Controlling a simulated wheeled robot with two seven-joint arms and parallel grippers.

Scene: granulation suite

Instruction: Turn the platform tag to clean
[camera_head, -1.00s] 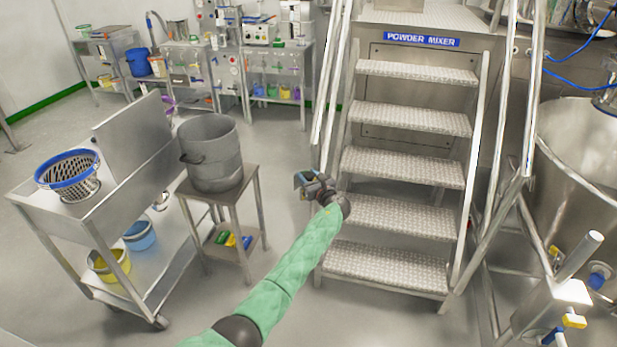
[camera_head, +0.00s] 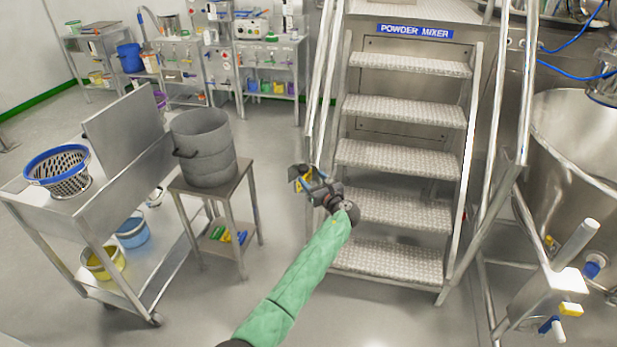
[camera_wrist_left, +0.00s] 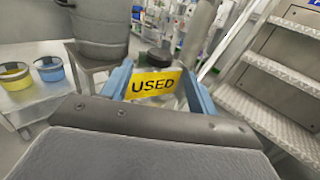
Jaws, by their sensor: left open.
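The platform tag (camera_wrist_left: 153,84) is a yellow plate reading "USED" in black. In the left wrist view it faces me upright between the two blue fingers of my left gripper (camera_wrist_left: 160,90). The fingers are spread apart, one at each side of the tag, and I cannot tell whether either touches it. In the head view my left gripper (camera_head: 307,180) is at the left foot of the mixer steps, with a small yellow patch of the tag (camera_head: 305,182) showing at its jaws. What the tag hangs from is hard to make out. My right gripper is not in view.
The steel steps (camera_head: 401,155) with handrails (camera_head: 322,80) stand close to the right of the gripper. A grey bucket (camera_head: 205,147) sits on a small stand to the left, beside a steel trolley (camera_head: 60,207). The floor between stand and steps is clear.

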